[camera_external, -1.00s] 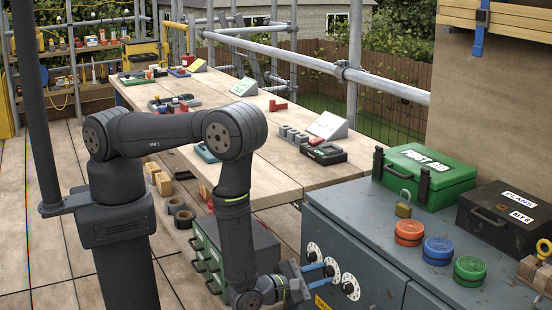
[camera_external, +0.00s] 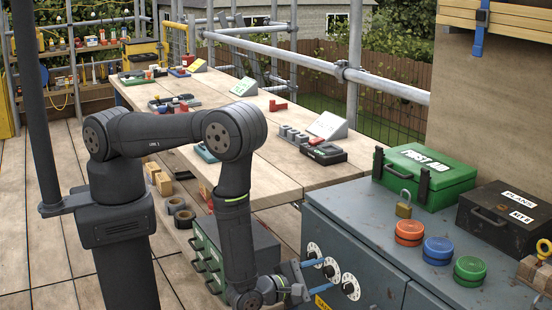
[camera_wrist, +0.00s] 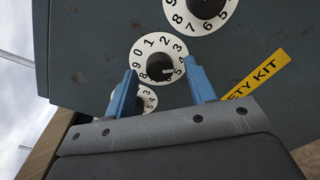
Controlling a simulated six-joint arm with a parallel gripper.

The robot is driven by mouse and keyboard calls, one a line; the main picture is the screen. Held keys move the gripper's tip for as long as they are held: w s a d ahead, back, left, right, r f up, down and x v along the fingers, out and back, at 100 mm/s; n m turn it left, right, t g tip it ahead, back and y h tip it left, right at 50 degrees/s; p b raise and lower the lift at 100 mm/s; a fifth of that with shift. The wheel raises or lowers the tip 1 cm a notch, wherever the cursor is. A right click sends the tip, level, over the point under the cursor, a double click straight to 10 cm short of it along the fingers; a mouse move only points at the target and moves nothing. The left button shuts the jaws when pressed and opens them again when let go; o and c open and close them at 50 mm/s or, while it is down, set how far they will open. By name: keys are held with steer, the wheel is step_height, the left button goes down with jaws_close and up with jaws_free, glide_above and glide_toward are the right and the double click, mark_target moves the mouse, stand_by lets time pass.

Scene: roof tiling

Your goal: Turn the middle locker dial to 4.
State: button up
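Three white dials with black knobs sit in a slanting row on the grey locker front (camera_external: 375,262). The middle dial (camera_external: 332,268) also shows in the wrist view (camera_wrist: 151,43), between my fingertips. Its knob (camera_wrist: 160,66) has a short pale mark on its right side, toward the 4–5 side; the exact number is unclear. My gripper (camera_external: 328,273) is in front of the middle dial, its two blue fingers apart. In the wrist view my gripper (camera_wrist: 160,68) has a finger on either side of the knob, with gaps visible. I cannot tell how deep the fingertips reach.
The other dials, one upper right (camera_wrist: 203,8) and one partly hidden behind the left finger (camera_wrist: 149,99), are close by. A yellow "SAFETY KIT" label (camera_wrist: 257,76) is beside the right finger. A green first aid box (camera_external: 425,170) and several coloured discs stand on the locker top.

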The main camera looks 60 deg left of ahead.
steer(key=s, duration=1.7)
steer(key=shift+s+r, duration=0.25)
steer(key=shift+r, duration=0.15)
steer(key=shift+w, duration=0.2)
steer(key=w, duration=1.7)
steer(key=shift+f, duration=0.4)
